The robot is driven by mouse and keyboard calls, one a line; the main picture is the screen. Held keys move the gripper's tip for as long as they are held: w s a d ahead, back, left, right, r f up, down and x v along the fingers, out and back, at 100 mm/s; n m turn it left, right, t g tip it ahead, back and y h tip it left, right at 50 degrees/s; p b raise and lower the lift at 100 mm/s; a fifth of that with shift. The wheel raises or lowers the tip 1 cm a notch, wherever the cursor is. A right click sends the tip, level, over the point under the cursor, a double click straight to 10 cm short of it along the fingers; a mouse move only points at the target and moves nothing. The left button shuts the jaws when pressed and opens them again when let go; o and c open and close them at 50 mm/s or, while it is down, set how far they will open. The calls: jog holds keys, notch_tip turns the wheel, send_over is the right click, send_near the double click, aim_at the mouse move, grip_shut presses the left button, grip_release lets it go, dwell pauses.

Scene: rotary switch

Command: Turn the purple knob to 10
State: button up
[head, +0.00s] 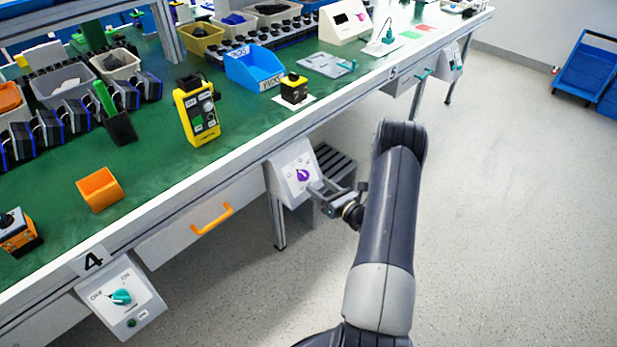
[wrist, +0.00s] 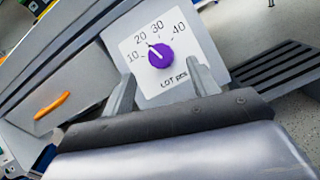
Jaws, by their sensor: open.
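The purple knob (head: 303,175) sits on a tilted white panel under the front edge of the table. In the wrist view the purple knob (wrist: 160,57) has a white pointer mark aimed up and left, at about the 20. The panel (wrist: 187,45) carries the numbers 10, 20, 30 and 40 around the knob and the words "LOT pcs" below. My gripper (head: 320,191) is in front of the panel. In the wrist view my gripper (wrist: 164,82) is open, its fingers spread wider than the knob and apart from it, just below it in the picture.
A drawer with an orange handle (head: 212,219) lies left of the panel. Another panel with a teal knob (head: 121,297) is farther left. A dark slatted stool (head: 335,165) stands behind the panel. A yellow control box (head: 197,112) is on the green table.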

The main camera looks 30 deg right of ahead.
aim_at(305, 176)
jog(key=x, duration=0.5)
jog(key=shift+w+a, duration=0.1)
jog(key=shift+w, duration=0.2)
jog(key=shift+c, duration=0.5)
jog(key=c, duration=0.9)
